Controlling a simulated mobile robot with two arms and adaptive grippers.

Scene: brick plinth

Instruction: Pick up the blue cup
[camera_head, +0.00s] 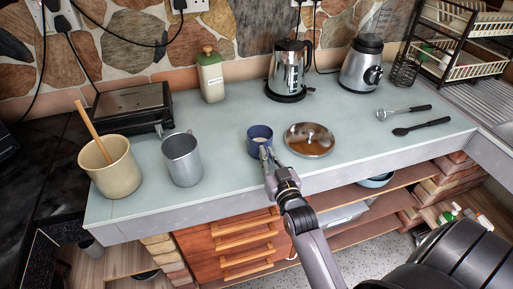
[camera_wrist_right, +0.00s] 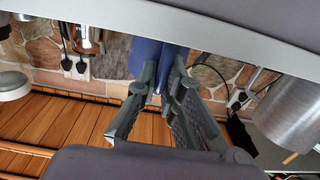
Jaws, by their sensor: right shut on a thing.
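The blue cup (camera_head: 259,132) is small and upright near the front edge of the pale counter (camera_head: 235,185), left of a round metal lid. My right gripper (camera_head: 266,155) reaches it from the front and is shut on its near side. In the right wrist view the blue cup (camera_wrist_right: 144,58) is partly hidden behind the fingers of my right gripper (camera_wrist_right: 160,88). I cannot tell whether the cup touches the counter or is slightly raised. My left gripper is not in view.
A grey metal mug (camera_head: 183,162) and a beige pot (camera_head: 112,172) with a wooden spoon stand to the left. The metal lid (camera_head: 309,140) lies close on the right. A kettle (camera_head: 287,72), blender (camera_head: 362,65) and bottle (camera_head: 211,78) stand behind. Two utensils (camera_head: 420,127) lie right.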

